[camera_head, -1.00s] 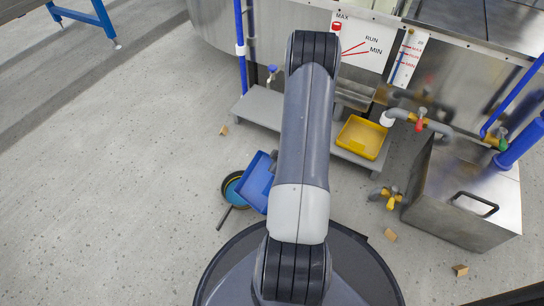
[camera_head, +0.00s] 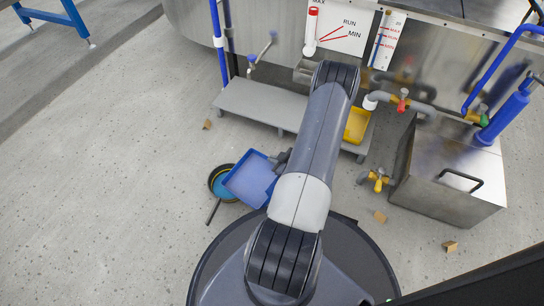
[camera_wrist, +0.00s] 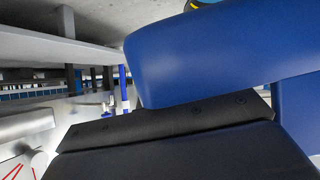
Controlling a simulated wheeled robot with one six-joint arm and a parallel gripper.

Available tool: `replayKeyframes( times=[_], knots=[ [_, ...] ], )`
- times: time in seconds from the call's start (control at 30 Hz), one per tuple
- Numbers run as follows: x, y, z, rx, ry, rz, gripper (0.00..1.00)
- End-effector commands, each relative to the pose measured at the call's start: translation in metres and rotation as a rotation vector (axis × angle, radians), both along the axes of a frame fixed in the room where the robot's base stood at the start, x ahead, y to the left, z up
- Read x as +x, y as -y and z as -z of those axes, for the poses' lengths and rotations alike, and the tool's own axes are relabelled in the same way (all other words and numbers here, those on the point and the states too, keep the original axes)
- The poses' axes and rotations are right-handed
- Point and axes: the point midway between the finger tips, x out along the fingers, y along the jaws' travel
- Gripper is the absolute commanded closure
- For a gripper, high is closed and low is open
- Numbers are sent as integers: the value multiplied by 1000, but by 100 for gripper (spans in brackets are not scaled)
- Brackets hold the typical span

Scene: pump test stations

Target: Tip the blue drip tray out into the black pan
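The blue drip tray (camera_head: 250,180) is at the centre left of the head view. It overlaps the right side of the round black pan (camera_head: 213,190) and hides part of it. The pan stands on the floor, its handle pointing down-left, with blue-teal showing inside. My gripper (camera_head: 284,160) is at the tray's upper right edge, partly hidden by my arm. In the wrist view the blue tray (camera_wrist: 200,60) fills the upper right, against a dark finger of my gripper, which appears shut on it. I cannot tell if liquid is in the tray.
A low grey shelf (camera_head: 250,101) stands behind, with a yellow tray (camera_head: 356,125) at its right end. A steel box (camera_head: 450,185) and valve pipes are at the right. Small tan blocks (camera_head: 207,124) lie on the floor. Floor left of the pan is clear.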

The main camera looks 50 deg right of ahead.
Motion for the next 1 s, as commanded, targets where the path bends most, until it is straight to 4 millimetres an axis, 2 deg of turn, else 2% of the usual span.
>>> replayKeyframes(
  times=[0.3, 0.5, 0.83, 1.0],
  knots=[
    [-5, 4, 40, 134, 110, 3, 100],
    [-6, 7, 54, 192, 162, 2, 100],
    [-4, 7, 54, 198, 167, 1, 100],
    [18, 2, 36, 196, 167, 1, 100]
  ],
)
